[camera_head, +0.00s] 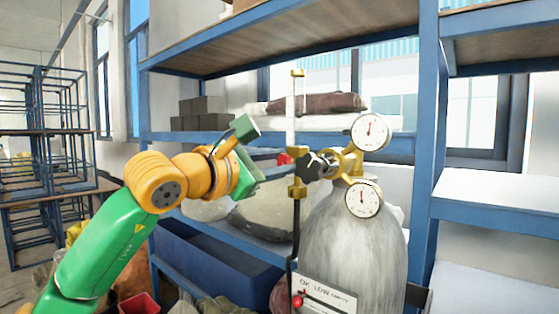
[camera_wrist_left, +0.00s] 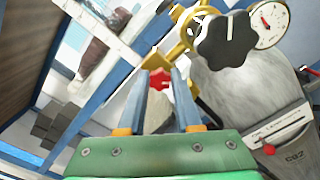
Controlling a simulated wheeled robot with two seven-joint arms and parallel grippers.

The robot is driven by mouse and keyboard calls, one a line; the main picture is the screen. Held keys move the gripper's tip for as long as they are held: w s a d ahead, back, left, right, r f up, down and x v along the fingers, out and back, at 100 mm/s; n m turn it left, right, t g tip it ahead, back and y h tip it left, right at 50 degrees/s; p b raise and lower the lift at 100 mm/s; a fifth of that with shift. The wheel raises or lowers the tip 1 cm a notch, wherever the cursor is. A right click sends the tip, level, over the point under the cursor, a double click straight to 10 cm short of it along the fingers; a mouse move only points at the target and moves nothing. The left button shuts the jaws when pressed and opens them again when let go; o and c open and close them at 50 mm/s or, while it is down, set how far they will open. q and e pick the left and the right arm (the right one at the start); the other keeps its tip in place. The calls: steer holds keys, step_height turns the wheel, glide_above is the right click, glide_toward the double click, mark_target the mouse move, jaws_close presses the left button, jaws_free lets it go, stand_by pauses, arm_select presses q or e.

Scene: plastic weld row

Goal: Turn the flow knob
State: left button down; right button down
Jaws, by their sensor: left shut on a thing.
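A red knob (camera_head: 284,159) sits on the upright yellow-and-white flow meter (camera_head: 298,115), left of the black star-shaped knob (camera_head: 315,166). In the left wrist view the red knob (camera_wrist_left: 159,79) shows between the two fingertips, and the larger black knob (camera_wrist_left: 226,38) is to their upper right. My left gripper (camera_wrist_left: 160,76) reaches in from the left and is shut on the red knob. In the head view my left gripper (camera_head: 279,163) is seen from the side, its fingers small and hard to make out. My right gripper is in neither view.
A grey gas cylinder (camera_head: 350,245) carries two round gauges, an upper one (camera_head: 370,131) and a lower one (camera_head: 362,199), close right of the knobs. A blue shelf (camera_head: 432,150) with grey blocks (camera_head: 203,106) and bags stands around it. A blue bin (camera_head: 215,265) lies below my arm.

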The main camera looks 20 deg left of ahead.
arm_select(q)
steer(key=shift+m, duration=1)
steer(key=c, duration=0.6)
jaws_free()
